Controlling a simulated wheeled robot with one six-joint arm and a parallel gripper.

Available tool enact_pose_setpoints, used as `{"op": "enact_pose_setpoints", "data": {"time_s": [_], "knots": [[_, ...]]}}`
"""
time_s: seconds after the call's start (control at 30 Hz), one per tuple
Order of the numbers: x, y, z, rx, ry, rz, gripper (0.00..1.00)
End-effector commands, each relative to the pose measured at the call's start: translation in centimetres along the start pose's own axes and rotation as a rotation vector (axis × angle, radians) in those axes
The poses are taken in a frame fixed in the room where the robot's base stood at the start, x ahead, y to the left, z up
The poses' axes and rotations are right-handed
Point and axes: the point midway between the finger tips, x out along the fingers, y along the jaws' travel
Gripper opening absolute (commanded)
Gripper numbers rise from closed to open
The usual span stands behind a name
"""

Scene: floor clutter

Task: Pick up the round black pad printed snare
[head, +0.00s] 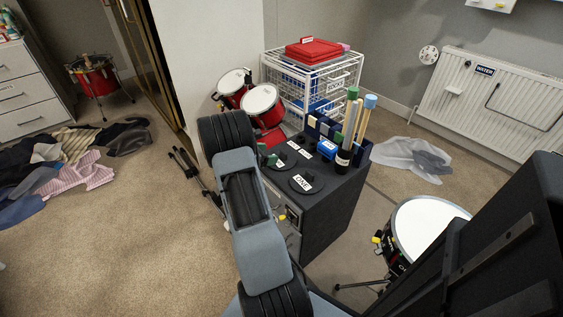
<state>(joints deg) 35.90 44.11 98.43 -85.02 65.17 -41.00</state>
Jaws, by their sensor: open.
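Several round black pads lie on top of a dark cabinet (325,214) in the middle of the head view. The nearest black pad (302,183) carries a white label that seems to read ONE. Another black pad (280,164) lies just behind and left of it, with a white label too small to read. Further small dark items with pale labels sit behind these. I cannot tell which pad is printed snare. My arm rises in front of the cabinet's left side. My gripper does not show in the head view.
Behind are red drums (262,100) and a white wire basket (335,75). A white-topped drum (428,222) stands right.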

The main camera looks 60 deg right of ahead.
Motion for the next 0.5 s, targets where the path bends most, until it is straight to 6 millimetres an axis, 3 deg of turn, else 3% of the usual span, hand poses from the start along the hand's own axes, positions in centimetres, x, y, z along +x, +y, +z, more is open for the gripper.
{"op": "enact_pose_setpoints", "data": {"time_s": [0.5], "knots": [[3.7, -0.1, -0.4, 0.001, 0.002, -0.002, 0.77]]}}
